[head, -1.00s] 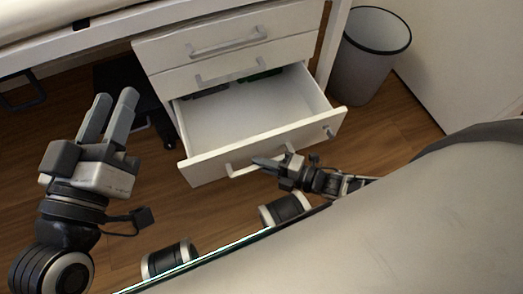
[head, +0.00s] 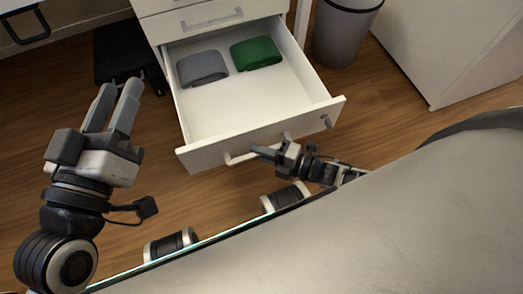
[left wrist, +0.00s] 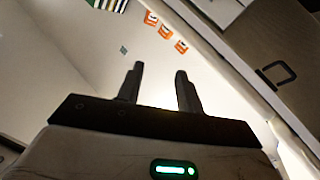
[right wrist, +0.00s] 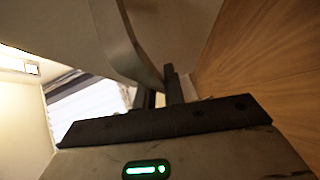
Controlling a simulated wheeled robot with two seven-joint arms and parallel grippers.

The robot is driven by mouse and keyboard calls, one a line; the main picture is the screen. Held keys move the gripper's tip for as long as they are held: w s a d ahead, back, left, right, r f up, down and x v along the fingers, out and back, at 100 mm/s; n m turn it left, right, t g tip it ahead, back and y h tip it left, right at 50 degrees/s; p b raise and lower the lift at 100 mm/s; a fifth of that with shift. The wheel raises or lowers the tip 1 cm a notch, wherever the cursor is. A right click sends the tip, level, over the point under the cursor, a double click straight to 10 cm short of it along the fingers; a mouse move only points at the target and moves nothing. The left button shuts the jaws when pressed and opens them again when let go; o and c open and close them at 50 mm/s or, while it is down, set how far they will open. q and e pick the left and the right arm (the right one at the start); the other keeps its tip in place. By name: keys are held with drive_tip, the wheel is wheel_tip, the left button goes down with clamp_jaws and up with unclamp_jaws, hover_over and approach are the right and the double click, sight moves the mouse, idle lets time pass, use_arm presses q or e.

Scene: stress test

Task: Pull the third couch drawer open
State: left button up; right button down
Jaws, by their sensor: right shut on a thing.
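The third drawer (head: 215,156) of the white cabinet is pulled well out in the head view. A folded grey cloth (head: 202,68) and a folded green cloth (head: 256,52) lie inside at its back. My right gripper (head: 262,151) is shut on the drawer's handle (head: 238,158) at the front. In the right wrist view the right fingers (right wrist: 160,90) close on a pale curved bar (right wrist: 128,45). My left gripper (head: 118,98) is open and empty, left of the drawer, and its parted fingers also show in the left wrist view (left wrist: 158,85).
The upper drawer (head: 205,18) above is shut. A grey bin (head: 345,35) stands right of the cabinet, and a white unit (head: 450,50) is at the right. A black object (head: 125,58) sits on the wood floor left of the drawer.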

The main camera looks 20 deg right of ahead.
use_arm(q)
drive_tip(key=shift+r, duration=0.15)
use_arm(e)
drive_tip(key=c, duration=1.5)
unclamp_jaws()
drive_tip(key=shift+s, duration=0.1)
